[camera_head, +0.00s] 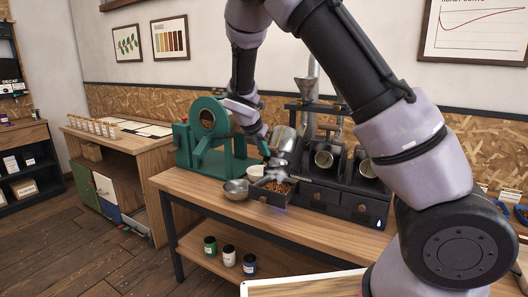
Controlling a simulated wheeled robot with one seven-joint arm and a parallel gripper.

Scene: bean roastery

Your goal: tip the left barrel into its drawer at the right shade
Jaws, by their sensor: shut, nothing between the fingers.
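The middle barrel (323,159) and right barrel (367,168) face forward, with shut drawers below.
Several small jars (229,255) stand on the lower shelf. My arm covers the right of the view. A pale-rimmed tray (300,284) is at bottom.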

